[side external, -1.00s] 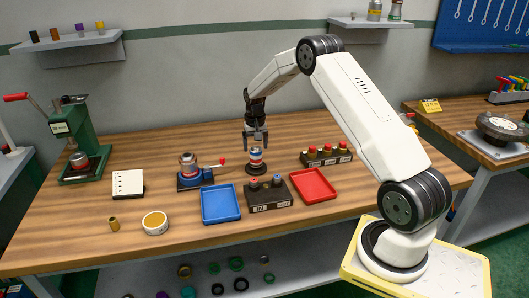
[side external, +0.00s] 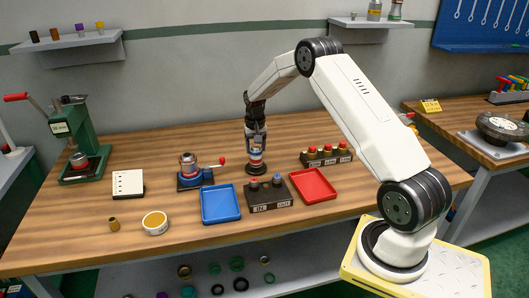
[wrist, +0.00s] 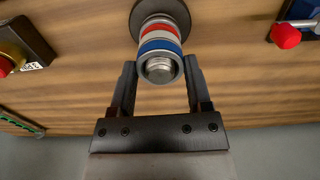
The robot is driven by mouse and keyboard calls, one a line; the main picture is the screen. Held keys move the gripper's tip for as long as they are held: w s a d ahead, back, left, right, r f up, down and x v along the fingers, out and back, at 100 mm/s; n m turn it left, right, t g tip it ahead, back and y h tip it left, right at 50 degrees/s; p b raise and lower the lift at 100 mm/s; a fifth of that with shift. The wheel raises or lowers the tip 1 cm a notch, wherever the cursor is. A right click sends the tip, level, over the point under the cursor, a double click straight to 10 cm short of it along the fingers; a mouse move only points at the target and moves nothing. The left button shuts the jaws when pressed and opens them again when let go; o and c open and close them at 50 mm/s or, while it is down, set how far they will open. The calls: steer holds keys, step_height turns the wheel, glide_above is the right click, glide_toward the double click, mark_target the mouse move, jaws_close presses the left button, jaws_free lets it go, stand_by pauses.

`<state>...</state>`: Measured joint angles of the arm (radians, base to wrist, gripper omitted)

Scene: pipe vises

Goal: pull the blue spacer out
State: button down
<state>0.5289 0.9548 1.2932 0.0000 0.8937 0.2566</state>
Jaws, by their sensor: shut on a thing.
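A stack of rings stands upright on a round dark base (side external: 256,170) near the middle of the bench. In the wrist view the blue spacer (wrist: 160,46) lies near the top, just below a grey collar (wrist: 160,72) around a silver tip. White and red rings (wrist: 158,28) lie beneath it. My gripper (wrist: 160,65) points down over the stack, with one finger on each side. It is shut on the blue spacer at the top end of the stack. In the side view, my gripper (side external: 257,147) partly hides the upper rings.
A blue tray (side external: 221,218) and a red tray (side external: 333,186) flank a dark labelled block (side external: 268,204) in front. A vise with a red-tipped handle (side external: 189,178) stands left. A rack with red-capped pieces (side external: 327,163) stands right. The bench behind the stack is clear.

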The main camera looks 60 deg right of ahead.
steer(key=shift+r, duration=0.85)
stand_by(0.7)
steer(key=shift+r, duration=1.85)
